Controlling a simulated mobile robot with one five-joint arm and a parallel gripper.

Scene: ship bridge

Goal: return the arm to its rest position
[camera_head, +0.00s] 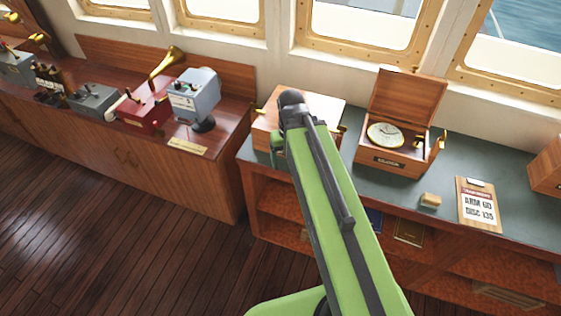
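My green and dark grey arm (330,190) rises from the bottom of the view and reaches up and left over the counter. Its dark elbow or joint end (291,100) shows in front of a wooden box (325,103). A small green part of my arm (277,148) shows just below and left of that joint. My gripper's fingers are not visible; the arm hides what lies behind it.
An open wooden box with a round dial (405,115) stands right of my arm on the green-topped counter (490,160). A small block (430,200) and a clipboard (478,203) lie farther right. Dark floor (100,230) is clear.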

